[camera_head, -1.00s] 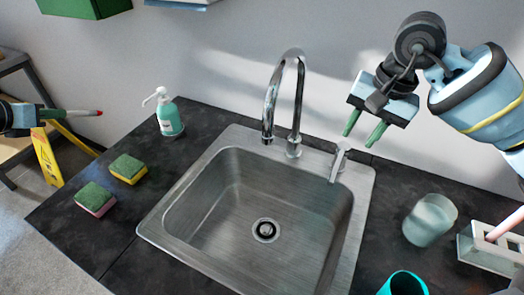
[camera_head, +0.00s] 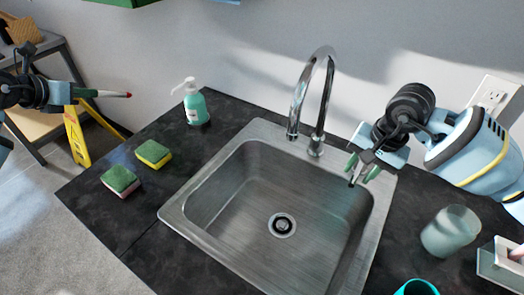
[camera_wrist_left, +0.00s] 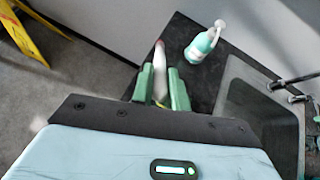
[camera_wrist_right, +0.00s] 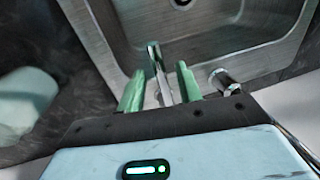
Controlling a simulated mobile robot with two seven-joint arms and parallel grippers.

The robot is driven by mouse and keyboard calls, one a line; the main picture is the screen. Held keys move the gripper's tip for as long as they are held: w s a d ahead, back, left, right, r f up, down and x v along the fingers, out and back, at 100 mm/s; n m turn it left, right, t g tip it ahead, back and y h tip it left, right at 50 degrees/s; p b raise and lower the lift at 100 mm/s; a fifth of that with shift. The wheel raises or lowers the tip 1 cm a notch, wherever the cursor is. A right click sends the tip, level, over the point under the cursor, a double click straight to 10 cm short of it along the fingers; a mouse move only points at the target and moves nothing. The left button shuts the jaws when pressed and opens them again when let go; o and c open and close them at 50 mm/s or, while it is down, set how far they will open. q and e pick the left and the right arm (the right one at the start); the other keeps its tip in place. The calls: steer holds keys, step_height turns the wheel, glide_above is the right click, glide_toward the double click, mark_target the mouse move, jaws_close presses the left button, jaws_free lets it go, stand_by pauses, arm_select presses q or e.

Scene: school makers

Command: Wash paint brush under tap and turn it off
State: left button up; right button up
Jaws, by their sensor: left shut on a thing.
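The paint brush (camera_head: 112,94), white with a red tip, is held level by my left gripper (camera_head: 84,93) at the far left, away from the sink. In the left wrist view the brush (camera_wrist_left: 159,72) sits between the green fingers. The chrome tap (camera_head: 318,100) arches over the sink (camera_head: 190,225); no water stream shows. My right gripper (camera_head: 362,168) is at the tap's handle, right of the spout. In the right wrist view the handle (camera_wrist_right: 158,72) lies between its two spread fingers, with gaps visible; contact is unclear.
A soap bottle (camera_head: 196,106) and two sponges (camera_head: 120,180) (camera_head: 153,153) are left of the sink. A frosted cup (camera_head: 450,230), a teal cup (camera_head: 416,287) and a pale holder (camera_head: 497,265) are at the right. A yellow stand (camera_head: 76,138) is beyond the left counter edge.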

jaws_close()
